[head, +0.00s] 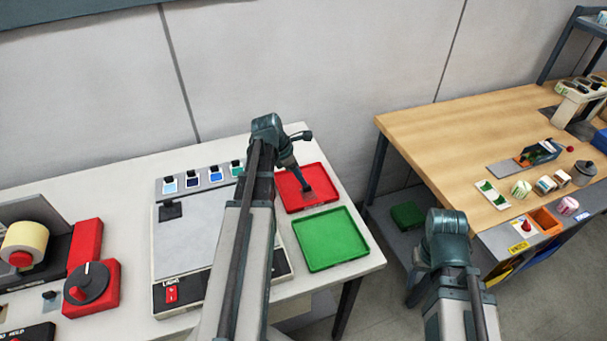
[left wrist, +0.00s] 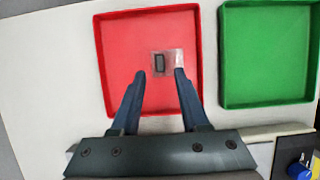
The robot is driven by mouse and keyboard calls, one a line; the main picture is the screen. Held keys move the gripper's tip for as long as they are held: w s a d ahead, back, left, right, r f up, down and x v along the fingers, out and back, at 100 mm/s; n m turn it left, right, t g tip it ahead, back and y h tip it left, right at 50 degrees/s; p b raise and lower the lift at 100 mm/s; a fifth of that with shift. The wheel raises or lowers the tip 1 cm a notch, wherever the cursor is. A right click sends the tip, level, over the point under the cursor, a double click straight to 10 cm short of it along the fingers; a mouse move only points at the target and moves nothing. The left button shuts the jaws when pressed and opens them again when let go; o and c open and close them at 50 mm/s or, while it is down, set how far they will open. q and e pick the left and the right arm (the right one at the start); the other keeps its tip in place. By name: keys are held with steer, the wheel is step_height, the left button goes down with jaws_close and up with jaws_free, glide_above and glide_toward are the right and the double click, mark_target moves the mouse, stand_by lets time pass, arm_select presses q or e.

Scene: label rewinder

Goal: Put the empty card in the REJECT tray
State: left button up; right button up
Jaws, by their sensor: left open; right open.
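The card (left wrist: 166,63) is a small clear piece with a dark rectangle on it. In the left wrist view it shows against the floor of the red tray (left wrist: 120,95), just beyond my fingertips. My left gripper (left wrist: 160,73) is open, with a finger to either side of the card's near end. In the head view my left gripper (head: 308,190) points down into the red tray (head: 290,204), and the card is hard to make out there. No REJECT lettering is readable on the tray. My right arm shows at the lower right, but its gripper is out of sight.
A green tray (head: 331,239) stands beside the red one near the table's right edge. A light panel (head: 185,245) lies left of my arm, with several colour samples behind it. A wooden bench (head: 440,140) with other items stands to the right, across a gap.

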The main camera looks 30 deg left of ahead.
arm_select(q)
steer(key=p+v, duration=0.5)
steer(key=v, duration=0.2)
steer(key=s+d+m+g+y, duration=0.1)
steer(key=s+d+m, duration=0.3)
steer(key=d+m, duration=0.6)
steer(key=s+d+f+m+g+y, duration=0.1)
steer(key=s+d+m, duration=0.3)
steer(key=d+m, duration=0.7)
steer(key=s+d+m+g+y, duration=0.1)
steer(key=s+d+m, duration=0.4)
steer(key=d+m, duration=0.5)
steer(key=shift+d+f+m+g+y, duration=0.3)
steer(key=shift+d+y, duration=0.3)
steer(key=shift+d, duration=0.45)
